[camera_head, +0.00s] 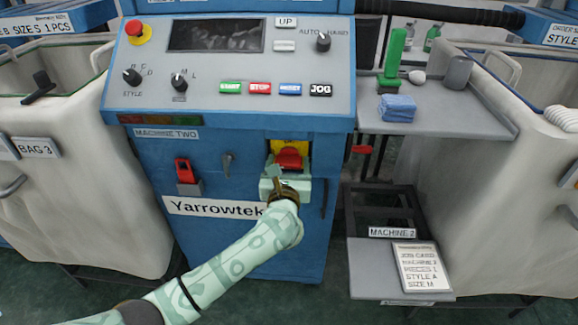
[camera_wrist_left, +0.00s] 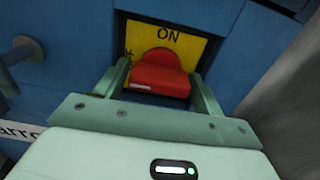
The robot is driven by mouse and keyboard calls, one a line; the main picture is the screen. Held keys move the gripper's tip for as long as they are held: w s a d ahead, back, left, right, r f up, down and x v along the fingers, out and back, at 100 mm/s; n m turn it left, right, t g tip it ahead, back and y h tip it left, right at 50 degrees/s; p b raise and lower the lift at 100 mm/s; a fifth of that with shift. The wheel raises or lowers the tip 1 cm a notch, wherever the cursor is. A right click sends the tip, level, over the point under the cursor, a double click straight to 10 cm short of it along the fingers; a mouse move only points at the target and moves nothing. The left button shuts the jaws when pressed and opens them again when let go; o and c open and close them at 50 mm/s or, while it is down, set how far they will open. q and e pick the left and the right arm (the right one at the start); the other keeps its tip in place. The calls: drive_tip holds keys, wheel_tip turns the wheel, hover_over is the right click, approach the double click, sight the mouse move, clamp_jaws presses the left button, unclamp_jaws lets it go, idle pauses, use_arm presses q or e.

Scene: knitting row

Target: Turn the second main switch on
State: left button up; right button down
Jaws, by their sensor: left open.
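The main switch is a red handle (camera_head: 289,158) on a yellow plate (camera_head: 290,147), on the blue front of the cabinet labelled MACHINE TWO. In the left wrist view the red handle (camera_wrist_left: 159,73) sits below the word ON on its yellow plate (camera_wrist_left: 182,43). My left gripper (camera_head: 288,173) is in front of the switch. In the wrist view its two fingers (camera_wrist_left: 160,82) are open, one on each side of the handle. I cannot tell whether they touch it. My right gripper is not in view.
A control panel (camera_head: 215,104) with buttons and knobs slopes above the switch. A grey shelf (camera_head: 440,122) juts out at the right. Pale bags (camera_head: 75,190) stand at either side.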

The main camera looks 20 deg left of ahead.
use_arm(q)
drive_tip(key=c, duration=0.7)
